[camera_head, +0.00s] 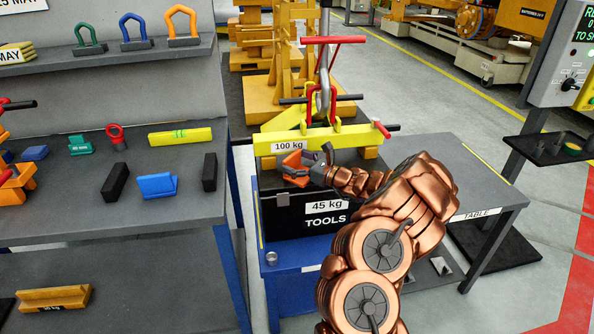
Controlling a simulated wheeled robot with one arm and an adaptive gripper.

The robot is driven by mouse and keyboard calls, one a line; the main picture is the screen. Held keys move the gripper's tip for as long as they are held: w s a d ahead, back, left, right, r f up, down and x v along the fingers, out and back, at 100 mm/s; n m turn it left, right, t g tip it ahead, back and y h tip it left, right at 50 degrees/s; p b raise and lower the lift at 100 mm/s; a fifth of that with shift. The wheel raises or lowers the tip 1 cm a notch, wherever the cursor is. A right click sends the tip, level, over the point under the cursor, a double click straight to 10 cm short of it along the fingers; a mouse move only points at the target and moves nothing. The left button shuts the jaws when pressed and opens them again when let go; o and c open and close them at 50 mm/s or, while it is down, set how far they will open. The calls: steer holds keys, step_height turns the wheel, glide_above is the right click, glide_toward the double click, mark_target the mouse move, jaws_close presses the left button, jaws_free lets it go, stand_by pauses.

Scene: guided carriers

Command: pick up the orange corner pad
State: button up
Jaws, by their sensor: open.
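An orange piece (292,160), which looks like the orange corner pad, is on top of the black toolbox (282,217), below the yellow lifting beam (325,138). My gripper (297,172) reaches in from the right, low over the toolbox top. Its dark fingers are open and at the orange piece, hiding part of it. I cannot tell whether the fingers touch it.
The yellow beam hangs from a hook (322,100) close above my gripper. A grey bench (130,205) at left holds a yellow level (180,137), blue and black blocks and shackles. The table's right side is clear.

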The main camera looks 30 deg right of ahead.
mark_target(295, 151)
steer(key=shift+c, duration=0.4)
steer(key=c, duration=0.9)
steer(key=shift+r, duration=0.85)
step_height(295, 151, up, 2)
steer(key=shift+r, duration=0.1)
steer(key=s+a+r, duration=0.1)
steer(key=s, duration=1.5)
steer(key=shift+b, duration=0.35)
steer(key=shift+a, duration=0.1)
